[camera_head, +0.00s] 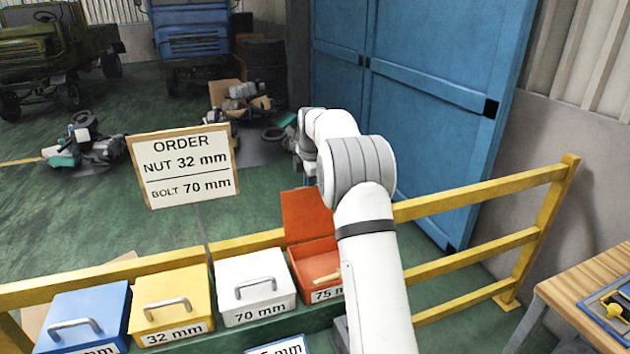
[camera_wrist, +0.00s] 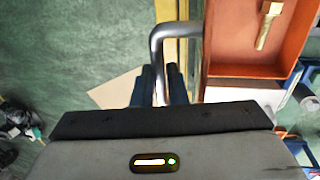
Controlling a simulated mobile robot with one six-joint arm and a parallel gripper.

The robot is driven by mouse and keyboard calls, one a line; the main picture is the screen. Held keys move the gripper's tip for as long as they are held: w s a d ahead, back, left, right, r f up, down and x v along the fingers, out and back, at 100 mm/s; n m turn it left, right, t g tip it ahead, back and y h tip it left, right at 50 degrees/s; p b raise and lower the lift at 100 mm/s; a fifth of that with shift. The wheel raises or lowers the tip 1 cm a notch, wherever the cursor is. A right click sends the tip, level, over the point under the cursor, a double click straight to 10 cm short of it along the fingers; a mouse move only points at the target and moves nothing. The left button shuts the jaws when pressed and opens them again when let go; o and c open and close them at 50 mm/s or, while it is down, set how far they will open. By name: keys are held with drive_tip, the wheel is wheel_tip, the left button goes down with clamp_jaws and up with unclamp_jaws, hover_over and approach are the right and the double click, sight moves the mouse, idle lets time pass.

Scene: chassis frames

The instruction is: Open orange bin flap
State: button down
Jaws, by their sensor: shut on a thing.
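The orange bin (camera_head: 312,258) stands at the right end of the bin row, its flap (camera_head: 305,214) raised and its inside showing. In the wrist view the open orange bin (camera_wrist: 253,70) is at the right, with a brass-coloured bolt (camera_wrist: 266,25) inside. My gripper (camera_wrist: 160,72) is shut on the grey metal handle (camera_wrist: 157,45) beside the bin. The flap seems to be edge-on there. In the head view my arm hides most of the gripper and the handle.
White 70 mm (camera_head: 253,285), yellow 32 mm (camera_head: 172,302) and blue (camera_head: 85,317) bins stand to the left, lids shut. A yellow rail (camera_head: 480,192) runs behind the bins. An order sign (camera_head: 185,165) reads nut 32 mm, bolt 70 mm. A wooden bench (camera_head: 585,290) is at right.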

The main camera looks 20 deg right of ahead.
drive_tip(key=shift+w+a+f, duration=0.15)
drive_tip(key=shift+w+a, duration=0.05)
idle(0.4)
drive_tip(key=c, duration=1.9)
unclamp_jaws()
drive_tip(key=o, duration=0.3)
drive_tip(key=shift+w+a+f, duration=0.1)
drive_tip(key=shift+w+f, duration=0.05)
drive_tip(key=shift+w, duration=0.25)
drive_tip(key=shift+o, duration=0.7)
drive_tip(key=shift+s+d, duration=0.1)
drive_tip(key=shift+d, duration=0.1)
wheel_tip(320, 180, up, 8)
drive_tip(key=s+b, duration=0.1)
drive_tip(key=shift+s, duration=0.25)
drive_tip(key=shift+f, duration=0.15)
